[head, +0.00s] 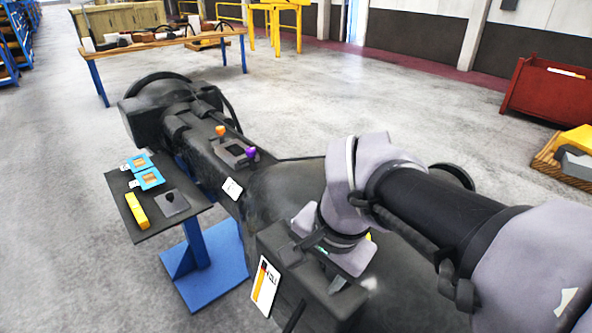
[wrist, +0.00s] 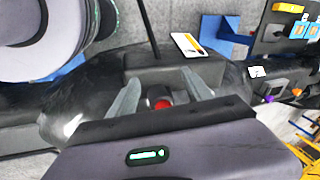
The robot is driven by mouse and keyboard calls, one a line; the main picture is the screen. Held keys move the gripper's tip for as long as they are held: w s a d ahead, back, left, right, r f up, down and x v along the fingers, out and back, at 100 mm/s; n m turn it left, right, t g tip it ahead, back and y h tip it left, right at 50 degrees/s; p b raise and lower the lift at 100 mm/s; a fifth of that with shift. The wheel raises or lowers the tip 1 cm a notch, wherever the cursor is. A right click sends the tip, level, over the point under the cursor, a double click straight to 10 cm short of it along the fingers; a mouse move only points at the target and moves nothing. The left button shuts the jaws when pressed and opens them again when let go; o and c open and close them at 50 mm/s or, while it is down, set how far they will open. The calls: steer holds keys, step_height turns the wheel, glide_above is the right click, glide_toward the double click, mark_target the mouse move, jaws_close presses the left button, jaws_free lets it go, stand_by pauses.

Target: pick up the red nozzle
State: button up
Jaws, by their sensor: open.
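The red nozzle (wrist: 162,104) shows in the wrist view as a small round red end with dark material around it. It lies low between the two fingers of my gripper (wrist: 160,78), which are spread apart with a gap on each side. I cannot tell how deep the fingers reach around it. In the head view my gripper (head: 312,272) is pointed down over a black box-like casting (head: 290,255). The nozzle is hidden there behind my gripper and the casting.
A black stand tray (head: 118,185) holds blue-framed pieces (head: 149,179), a yellow block (head: 136,210) and a dark plate (head: 171,203). Orange (head: 220,131) and purple (head: 250,153) knobs stand on the large black casting (head: 200,140). A white label card (head: 265,287) is on the near casting.

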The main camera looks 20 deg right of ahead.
steer(key=w+d+r+m+g+p, duration=0.2)
steer(key=d+r+m+p, duration=0.2)
steer(key=r+p, duration=0.35)
steer(key=w+d+r+m+g+p, duration=0.1)
steer(key=w+d+r+m+p, duration=0.2)
steer(key=d+r+p, duration=0.35)
steer(key=shift+h, duration=0.3)
steer(key=f, duration=0.5)
steer(key=a+f+p, duration=0.1)
steer(key=f, duration=0.5)
steer(key=a+f+p, duration=0.1)
steer(key=f, duration=0.4)
steer(key=shift+w+a+f, duration=0.15)
steer(key=shift+w+a, duration=0.1)
steer(key=shift+w+d+f, duration=0.1)
steer(key=shift+w+f, duration=0.1)
steer(key=shift+f, duration=0.2)
steer(key=shift+s+r, duration=0.1)
steer(key=shift+s, duration=0.1)
steer(key=shift+c, duration=1.2)
steer(key=shift+w, duration=0.1)
steer(key=c, duration=1)
jaws_close()
steer(key=shift+r, duration=0.1)
